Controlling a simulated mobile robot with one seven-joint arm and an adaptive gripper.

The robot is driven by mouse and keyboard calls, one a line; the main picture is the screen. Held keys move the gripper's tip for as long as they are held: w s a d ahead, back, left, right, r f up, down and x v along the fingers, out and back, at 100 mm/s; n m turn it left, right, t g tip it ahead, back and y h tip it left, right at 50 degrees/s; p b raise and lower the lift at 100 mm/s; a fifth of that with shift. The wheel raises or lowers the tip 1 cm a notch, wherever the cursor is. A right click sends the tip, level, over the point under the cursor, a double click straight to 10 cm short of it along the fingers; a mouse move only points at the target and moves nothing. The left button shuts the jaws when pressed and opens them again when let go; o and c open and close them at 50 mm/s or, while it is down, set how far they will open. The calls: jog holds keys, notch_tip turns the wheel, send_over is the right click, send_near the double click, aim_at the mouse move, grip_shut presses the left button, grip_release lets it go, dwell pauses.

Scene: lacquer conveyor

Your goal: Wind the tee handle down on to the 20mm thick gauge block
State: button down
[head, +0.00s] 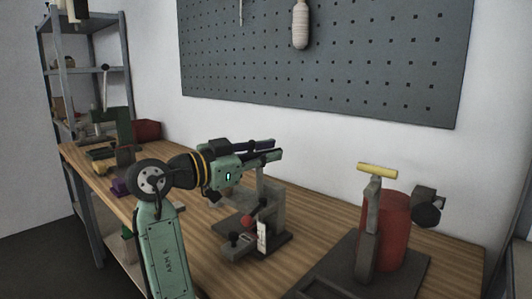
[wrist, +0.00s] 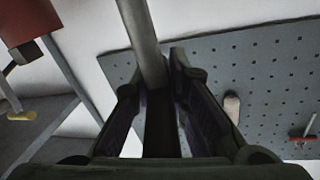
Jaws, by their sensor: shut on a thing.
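My gripper (head: 268,150) reaches to the right above a small grey fixture (head: 278,213) on the bench. It is shut on the tee handle, whose grey round bar (wrist: 143,40) runs between the two fingers in the wrist view. In the head view a grey upright (head: 260,180) goes down from the fingers towards the fixture. A white tag (head: 262,238) hangs at the fixture's front, with a small red part (head: 247,221) beside it. I cannot pick out the 20mm gauge block or see whether anything touches it.
A red cylinder (head: 393,232) with a yellow-handled grey stand (head: 377,170) is on a dark plate at the right. A grey pegboard (head: 330,85) is on the wall behind. Tools and a dark red box (head: 147,130) occupy the bench's far left, near a shelf rack (head: 100,70).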

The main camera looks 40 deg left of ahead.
jog(key=c, duration=1.6)
grip_release()
jog(key=v, duration=1.2)
